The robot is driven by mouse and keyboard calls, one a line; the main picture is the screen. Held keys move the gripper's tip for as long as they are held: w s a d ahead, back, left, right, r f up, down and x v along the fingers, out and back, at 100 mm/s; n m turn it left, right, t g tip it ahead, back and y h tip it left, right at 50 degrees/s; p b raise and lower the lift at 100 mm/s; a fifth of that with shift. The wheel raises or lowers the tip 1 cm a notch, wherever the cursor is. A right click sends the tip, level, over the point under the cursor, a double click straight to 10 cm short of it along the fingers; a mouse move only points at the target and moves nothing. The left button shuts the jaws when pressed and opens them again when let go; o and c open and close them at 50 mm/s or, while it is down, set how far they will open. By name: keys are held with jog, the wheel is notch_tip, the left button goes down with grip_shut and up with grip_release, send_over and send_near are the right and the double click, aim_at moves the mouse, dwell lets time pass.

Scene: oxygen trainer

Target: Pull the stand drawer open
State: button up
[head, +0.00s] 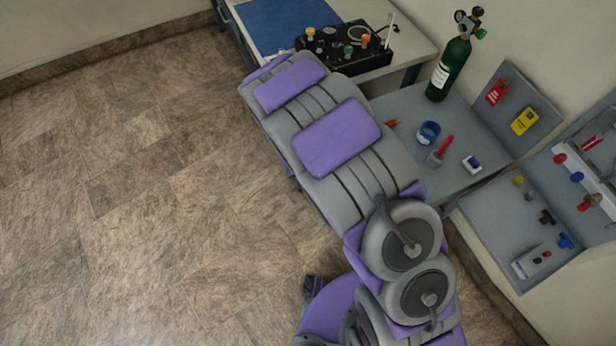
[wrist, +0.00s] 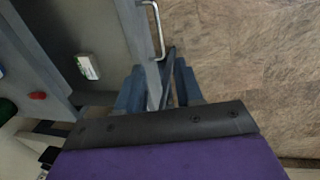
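In the wrist view, a grey drawer (wrist: 108,30) shows from above, with a thin upright front. Its interior is in view, so it appears to stand at least partly out. A pale metal bar handle (wrist: 158,28) is on the front's outer side. My gripper (wrist: 158,72) is at the handle's near end. Its blue-grey fingers are apart, with the drawer front's edge showing between them; contact with the handle is unclear. In the head view, my purple and grey arm hides the drawer and the gripper.
A white and green box (wrist: 88,66) lies in the drawer. The grey bench (head: 405,105) holds a green cylinder (head: 450,68), a blue roll (head: 428,132) and small parts. A table with a black device (head: 345,48) stands behind. The tiled floor (head: 130,190) at left is clear.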

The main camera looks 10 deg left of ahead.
jog(key=shift+s+a+r, duration=0.1)
jog(key=shift+a+r, duration=0.05)
jog(key=shift+r, duration=0.95)
jog(key=shift+s+a+r, duration=0.1)
jog(key=shift+a+r, duration=0.05)
jog(key=shift+r, duration=0.9)
jog(key=s+d+r+m+g, duration=0.1)
jog(key=s+d+r+m, duration=0.15)
jog(key=d+r, duration=0.55)
jog(key=s+d+r+m, duration=0.2)
jog(key=s+d+r, duration=0.1)
jog(key=d+r, duration=0.5)
jog(key=s+d+r+m, duration=0.1)
jog(key=s+d+r, duration=0.2)
jog(key=s, duration=0.3)
jog(key=s+d+r+m+g+y, duration=0.1)
jog(key=s+d+r, duration=0.1)
jog(key=s, duration=0.5)
jog(key=s+d+r+m+g, duration=0.1)
jog(key=s+d+r, duration=0.2)
jog(key=s, duration=0.4)
jog(key=shift+d+r+y, duration=0.3)
jog(key=shift+r+y, duration=0.1)
jog(key=shift+r, duration=0.5)
